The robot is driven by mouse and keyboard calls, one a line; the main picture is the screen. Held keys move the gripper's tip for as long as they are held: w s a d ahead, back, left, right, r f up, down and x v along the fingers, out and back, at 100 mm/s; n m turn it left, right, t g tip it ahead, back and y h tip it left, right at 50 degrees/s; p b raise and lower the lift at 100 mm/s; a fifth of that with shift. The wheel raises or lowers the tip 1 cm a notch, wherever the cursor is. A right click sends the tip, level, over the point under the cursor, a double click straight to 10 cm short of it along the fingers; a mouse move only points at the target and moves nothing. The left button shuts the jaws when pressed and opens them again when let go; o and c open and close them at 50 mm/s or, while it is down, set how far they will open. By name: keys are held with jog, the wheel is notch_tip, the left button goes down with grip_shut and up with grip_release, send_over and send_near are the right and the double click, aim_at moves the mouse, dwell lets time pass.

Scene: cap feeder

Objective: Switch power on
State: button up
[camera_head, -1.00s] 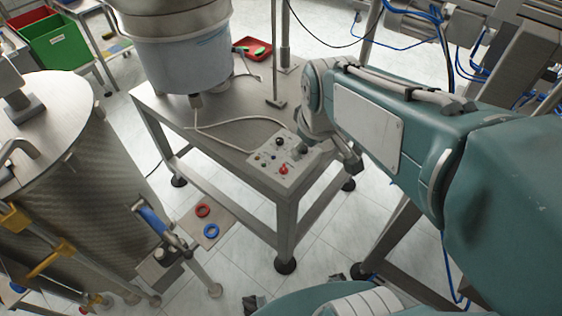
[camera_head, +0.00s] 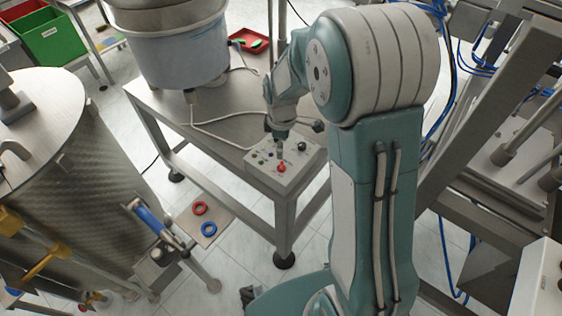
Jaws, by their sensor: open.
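The control box (camera_head: 286,178) is a pale grey panel on the near corner of the metal table. It carries a red knob (camera_head: 281,168), a black knob (camera_head: 301,146) and several small buttons and switches. My gripper (camera_head: 281,141) is open and points down over the far part of the panel, between the small controls and the black knob. Its fingertips are small in the view and I cannot tell whether they touch a control. The gripper and wrist hide part of the panel's far side. I cannot read any label or tell which control is the power switch.
The metal table (camera_head: 228,143) bears a large bowl feeder (camera_head: 178,55), a pale cable and a red tray (camera_head: 250,40). A steel drum (camera_head: 70,150) stands at left. A small plate with a red ring (camera_head: 200,208) and a blue ring (camera_head: 209,229) is below. Frames and blue cables crowd the right.

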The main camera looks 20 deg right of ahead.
aim_at(281, 165)
notch_tip(281, 165, down, 8)
jog(key=shift+f, duration=0.2)
jog(key=shift+c, duration=0.3)
grip_shut()
